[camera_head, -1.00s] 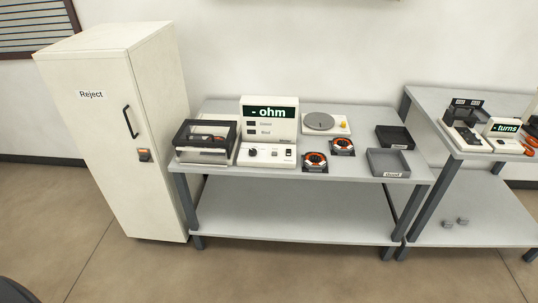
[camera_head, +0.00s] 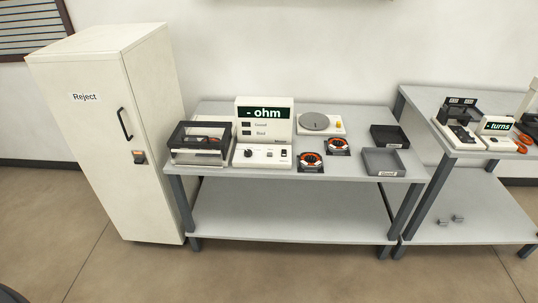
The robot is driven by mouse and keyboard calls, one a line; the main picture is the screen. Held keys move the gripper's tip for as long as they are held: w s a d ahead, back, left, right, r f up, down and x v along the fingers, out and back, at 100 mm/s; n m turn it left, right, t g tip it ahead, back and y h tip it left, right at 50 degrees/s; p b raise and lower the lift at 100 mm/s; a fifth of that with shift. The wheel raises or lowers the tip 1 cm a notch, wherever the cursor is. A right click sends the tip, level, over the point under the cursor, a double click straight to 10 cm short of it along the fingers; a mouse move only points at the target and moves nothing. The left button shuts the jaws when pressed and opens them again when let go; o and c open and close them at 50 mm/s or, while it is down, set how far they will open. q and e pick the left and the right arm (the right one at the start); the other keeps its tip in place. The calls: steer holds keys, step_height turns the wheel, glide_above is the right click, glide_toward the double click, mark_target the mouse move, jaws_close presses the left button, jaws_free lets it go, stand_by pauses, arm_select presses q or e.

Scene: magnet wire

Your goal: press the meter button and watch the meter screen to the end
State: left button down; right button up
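The white meter (camera_head: 265,137) stands on the grey table, left of its middle. Its dark screen (camera_head: 264,113) reads "- ohm", with two small labelled rows below it; the upper seems to read "Good", the lower is too small to be sure. A sloped front panel (camera_head: 262,154) carries a dark knob and small switches or buttons; which one is the meter button I cannot tell. Neither of my grippers shows in the head view.
A glass-sided dark-framed box (camera_head: 201,143) stands left of the meter. Two orange-ringed coils (camera_head: 311,162) sit to its right, with a round-plate device (camera_head: 314,122) behind. Two trays (camera_head: 384,161) are at the right. A white "Reject" cabinet (camera_head: 95,140) stands left; a "turns" counter (camera_head: 497,127) is on the right table.

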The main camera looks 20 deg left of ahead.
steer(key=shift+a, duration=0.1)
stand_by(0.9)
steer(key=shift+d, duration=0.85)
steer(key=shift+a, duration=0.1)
